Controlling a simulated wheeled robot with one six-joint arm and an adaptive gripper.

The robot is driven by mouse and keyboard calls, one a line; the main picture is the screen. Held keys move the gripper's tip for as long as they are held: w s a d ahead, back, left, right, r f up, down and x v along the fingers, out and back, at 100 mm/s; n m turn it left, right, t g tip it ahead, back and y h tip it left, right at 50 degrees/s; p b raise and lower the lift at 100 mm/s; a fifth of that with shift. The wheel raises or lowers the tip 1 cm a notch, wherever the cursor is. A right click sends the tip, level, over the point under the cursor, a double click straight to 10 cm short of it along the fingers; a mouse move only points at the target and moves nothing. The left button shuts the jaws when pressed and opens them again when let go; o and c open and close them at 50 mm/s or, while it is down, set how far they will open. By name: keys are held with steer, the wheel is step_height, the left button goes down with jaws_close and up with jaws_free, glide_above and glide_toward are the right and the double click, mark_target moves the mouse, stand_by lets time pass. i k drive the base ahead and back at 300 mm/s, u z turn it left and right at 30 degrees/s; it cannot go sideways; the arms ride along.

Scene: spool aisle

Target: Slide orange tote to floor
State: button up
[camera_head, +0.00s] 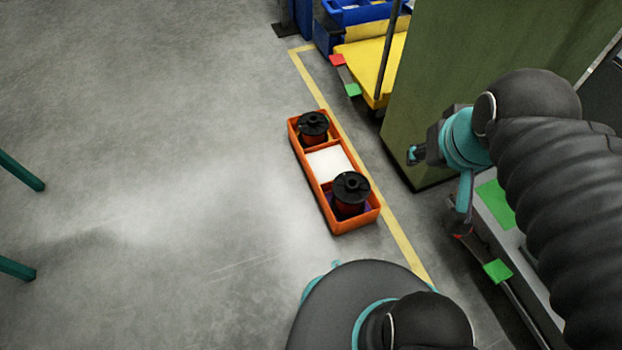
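The orange tote (330,203) is long and narrow and rests on the grey floor in the middle of the view, along the yellow floor line. It has three compartments. The far and near ones each hold a black-topped spool, and the middle one shows a white surface. My gripper (460,212) is to the right of the tote, apart from it. It is seen small and from the side, partly merged with the wrist. Whether its fingers are open or shut does not show clearly. No object is seen in it.
A green panel (465,60) stands at the right, close to my arm. A yellow platform (366,62) and blue bins (355,13) are at the top. Teal bars (20,170) enter at the left edge. The floor (160,130) left of the tote is clear.

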mark_target(321, 163)
steer(key=z, duration=0.25)
steer(key=k, duration=0.2)
steer(key=u, duration=0.6)
steer(key=i, duration=0.35)
steer(key=z, duration=0.5)
steer(key=k, duration=1.3)
steer(key=u, duration=0.25)
steer(key=i, duration=0.65)
steer(key=u, duration=0.7)
steer(key=i, duration=0.65)
